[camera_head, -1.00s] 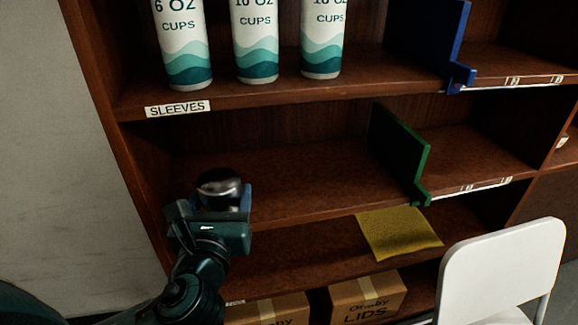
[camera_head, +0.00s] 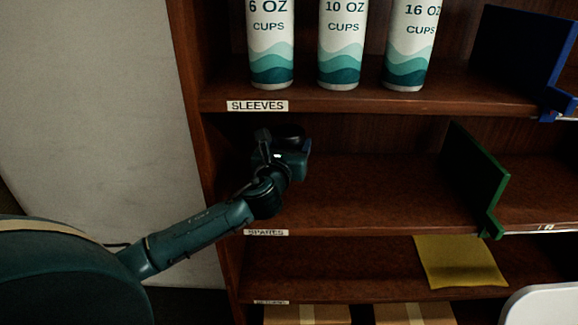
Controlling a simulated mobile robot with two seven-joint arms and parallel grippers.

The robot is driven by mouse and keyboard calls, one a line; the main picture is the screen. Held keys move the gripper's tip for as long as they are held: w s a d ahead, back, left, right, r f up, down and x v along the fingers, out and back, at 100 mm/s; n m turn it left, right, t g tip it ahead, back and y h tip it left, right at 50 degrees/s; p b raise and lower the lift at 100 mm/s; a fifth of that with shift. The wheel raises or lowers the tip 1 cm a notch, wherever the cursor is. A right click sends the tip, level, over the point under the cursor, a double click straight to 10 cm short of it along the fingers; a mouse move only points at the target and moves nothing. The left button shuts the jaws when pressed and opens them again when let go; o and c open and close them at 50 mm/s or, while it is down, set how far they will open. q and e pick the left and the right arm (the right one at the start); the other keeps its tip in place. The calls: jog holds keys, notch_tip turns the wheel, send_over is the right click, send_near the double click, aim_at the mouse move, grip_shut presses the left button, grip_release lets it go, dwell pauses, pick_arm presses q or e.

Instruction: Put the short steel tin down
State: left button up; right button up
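The short steel tin (camera_head: 290,131) is a dark, round shape at the end of my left gripper, mostly hidden by the fingers and shadow. My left gripper (camera_head: 284,143) has a finger on either side of the tin and looks shut on it. Gripper and tin are inside the left part of the middle shelf (camera_head: 370,195), above the "SPARES" label (camera_head: 266,232). I cannot tell whether the tin touches the shelf board. My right gripper is out of view.
A green divider (camera_head: 476,180) stands to the right, with bare board between it and my gripper. Cup sleeves (camera_head: 340,50) stand on the shelf above. A yellow cloth (camera_head: 460,262) hangs over the lower shelf, and a white chair (camera_head: 545,305) is at bottom right.

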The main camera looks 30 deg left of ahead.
pick_arm(q)
notch_tip(320, 180, down, 6)
jog(key=shift+r+b, duration=0.25)
jog(key=shift+b, duration=0.5)
jog(key=shift+w+a, duration=0.1)
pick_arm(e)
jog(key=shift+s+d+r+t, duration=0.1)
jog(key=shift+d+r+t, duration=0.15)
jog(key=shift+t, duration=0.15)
pick_arm(q)
jog(key=shift+f, duration=0.1)
jog(key=shift+f, duration=0.1)
jog(key=o, duration=1.2)
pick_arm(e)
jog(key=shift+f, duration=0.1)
pick_arm(q)
jog(key=v, duration=1.2)
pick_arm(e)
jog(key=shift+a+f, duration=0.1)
